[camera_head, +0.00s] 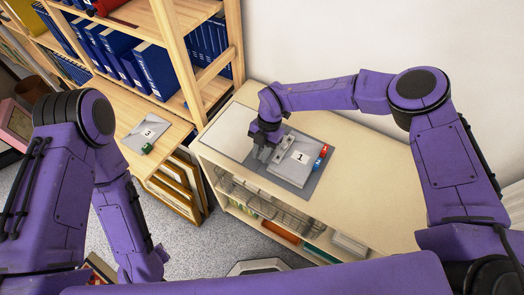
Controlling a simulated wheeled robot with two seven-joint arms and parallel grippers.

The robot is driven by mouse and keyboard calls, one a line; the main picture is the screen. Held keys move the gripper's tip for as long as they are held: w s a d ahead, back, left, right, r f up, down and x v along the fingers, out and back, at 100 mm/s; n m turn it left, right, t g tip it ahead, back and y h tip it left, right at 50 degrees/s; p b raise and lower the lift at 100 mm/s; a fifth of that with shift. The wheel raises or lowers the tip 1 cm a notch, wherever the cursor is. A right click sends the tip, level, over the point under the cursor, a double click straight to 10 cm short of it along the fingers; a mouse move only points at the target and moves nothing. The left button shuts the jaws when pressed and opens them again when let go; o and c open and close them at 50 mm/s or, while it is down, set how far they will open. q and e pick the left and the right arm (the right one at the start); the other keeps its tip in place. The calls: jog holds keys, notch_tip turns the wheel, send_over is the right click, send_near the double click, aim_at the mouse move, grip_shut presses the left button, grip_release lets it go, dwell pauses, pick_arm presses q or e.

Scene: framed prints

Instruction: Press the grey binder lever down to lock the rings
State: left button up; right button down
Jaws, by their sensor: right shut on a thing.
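A grey binder (292,172) lies flat on a dark grey mat on the low cabinet, with a white label marked 1 on it. A metal ring strip (284,147) runs along its left side. My right gripper (262,152) is at the left end of the binder, pointing down, and is shut on the grey binder lever there. The lever is small and largely covered by the fingers, so its angle cannot be told. My left arm hangs low at the left; its gripper is out of sight.
Red and blue pieces (321,156) sit at the binder's right edge. A white sheet (229,131) lies to its left. A second grey item marked 3 (145,134) lies on the wooden shelf unit with blue binders (156,70). The cabinet top (375,190) is clear at right.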

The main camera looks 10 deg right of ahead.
jog(key=shift+s+a+f+t+h, duration=0.15)
jog(key=shift+s+a+t+h, duration=0.1)
jog(key=shift+t+h, duration=0.4)
jog(key=shift+s+a+f+t+h+b, duration=0.1)
jog(key=shift+s+f+t+h+b, duration=0.1)
jog(key=shift+t+h+b, duration=0.4)
jog(key=shift+s+a+f+t+h+b, duration=0.15)
jog(key=shift+f+t+h+b, duration=0.2)
jog(key=shift+t+b, duration=0.4)
jog(key=shift+s+a+t+h+b, duration=0.1)
jog(key=shift+s+t+h+b, duration=0.05)
jog(key=shift+t+h+b, duration=0.45)
jog(key=c, duration=1)
grip_release()
jog(key=shift+c, duration=0.2)
jog(key=shift+r, duration=0.1)
